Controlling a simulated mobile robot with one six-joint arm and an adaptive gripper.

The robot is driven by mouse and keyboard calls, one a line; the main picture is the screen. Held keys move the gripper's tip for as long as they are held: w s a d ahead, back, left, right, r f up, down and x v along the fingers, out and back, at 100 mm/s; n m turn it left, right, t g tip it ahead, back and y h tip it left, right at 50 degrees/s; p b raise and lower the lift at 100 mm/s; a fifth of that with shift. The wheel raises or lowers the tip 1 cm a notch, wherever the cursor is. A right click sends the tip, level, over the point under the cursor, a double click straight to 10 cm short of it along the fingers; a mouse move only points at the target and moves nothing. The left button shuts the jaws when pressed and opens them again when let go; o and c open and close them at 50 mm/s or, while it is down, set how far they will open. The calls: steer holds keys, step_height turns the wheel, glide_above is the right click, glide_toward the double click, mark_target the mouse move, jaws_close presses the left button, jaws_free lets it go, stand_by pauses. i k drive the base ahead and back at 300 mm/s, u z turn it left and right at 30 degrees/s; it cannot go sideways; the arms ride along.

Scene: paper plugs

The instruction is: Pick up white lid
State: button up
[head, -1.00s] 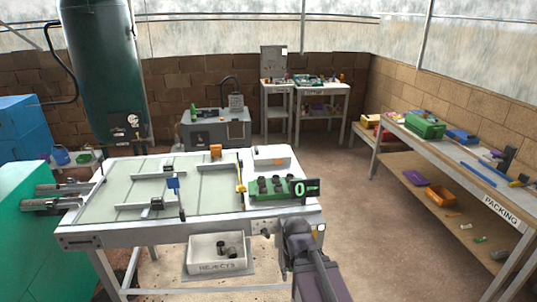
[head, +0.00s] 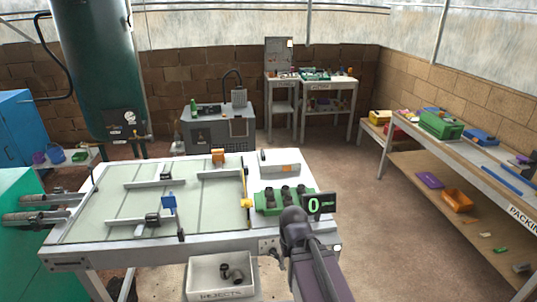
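I cannot make out a white lid for certain. A pale block with an orange patch (head: 280,168) sits at the back right of the white-framed worktable (head: 225,243). In front of it is a green holder (head: 268,203) with several dark cylindrical pieces standing in it. Part of my dark arm rises from the bottom of the head view, in front of the table's right end. My gripper's fingers cannot be made out, so what they hold, if anything, is hidden.
A white rejects bin (head: 208,286) with dark pieces is below the table's front edge. A small display reading 0 (head: 318,204) stands beside the holder. The packing bench (head: 480,172) is at right, with open floor between.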

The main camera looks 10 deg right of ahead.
mark_target(284, 159)
steer(key=z, duration=0.05)
steer(key=i, duration=0.9)
